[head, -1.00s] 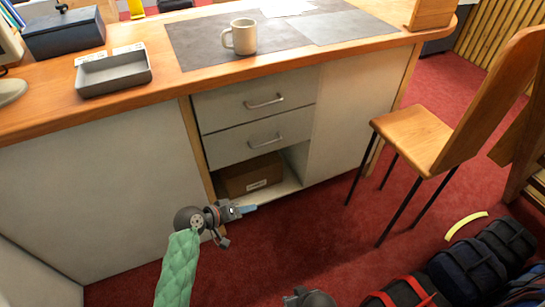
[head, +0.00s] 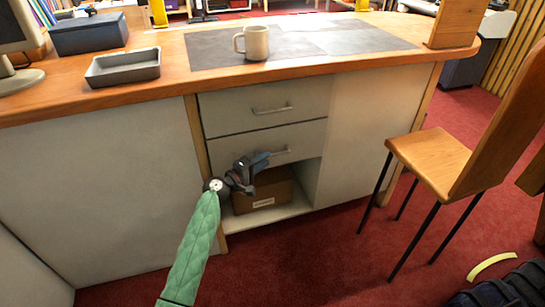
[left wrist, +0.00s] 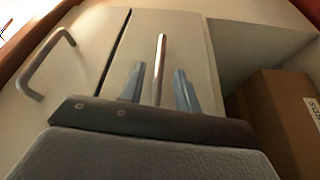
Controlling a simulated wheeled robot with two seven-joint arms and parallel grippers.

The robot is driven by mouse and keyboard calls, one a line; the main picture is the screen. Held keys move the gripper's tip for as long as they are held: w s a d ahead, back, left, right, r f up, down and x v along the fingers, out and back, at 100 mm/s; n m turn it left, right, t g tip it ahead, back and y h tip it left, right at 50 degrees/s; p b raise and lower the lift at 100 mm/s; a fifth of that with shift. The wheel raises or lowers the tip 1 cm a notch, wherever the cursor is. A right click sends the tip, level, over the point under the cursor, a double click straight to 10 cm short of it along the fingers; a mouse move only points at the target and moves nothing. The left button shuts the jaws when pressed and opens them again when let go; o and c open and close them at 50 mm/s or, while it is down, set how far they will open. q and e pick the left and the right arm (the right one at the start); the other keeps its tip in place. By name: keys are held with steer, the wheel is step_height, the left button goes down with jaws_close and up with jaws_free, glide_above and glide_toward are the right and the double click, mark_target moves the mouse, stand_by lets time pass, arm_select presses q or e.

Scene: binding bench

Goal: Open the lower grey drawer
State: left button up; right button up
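The lower grey drawer (head: 305,140) is shut, flush under the upper drawer (head: 235,108). Its bar handle (head: 285,151) shows partly past my left gripper (head: 263,160), which is in front of the drawer's lower part. In the left wrist view the lower drawer's handle (left wrist: 160,60) stands between the two blue fingertips of my left gripper (left wrist: 158,88). The fingers are apart, with a gap on each side of the bar. The upper drawer's handle (left wrist: 45,60) is to the left there. My right gripper is not in view.
A cardboard box (head: 268,192) sits in the open shelf under the drawers. A wooden chair (head: 430,160) stands at the right. On the desk (head: 180,62) are a mug (head: 256,42) and a grey tray (head: 124,68).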

arm_select(q)
steer(key=shift+x, duration=2.1)
jaws_close()
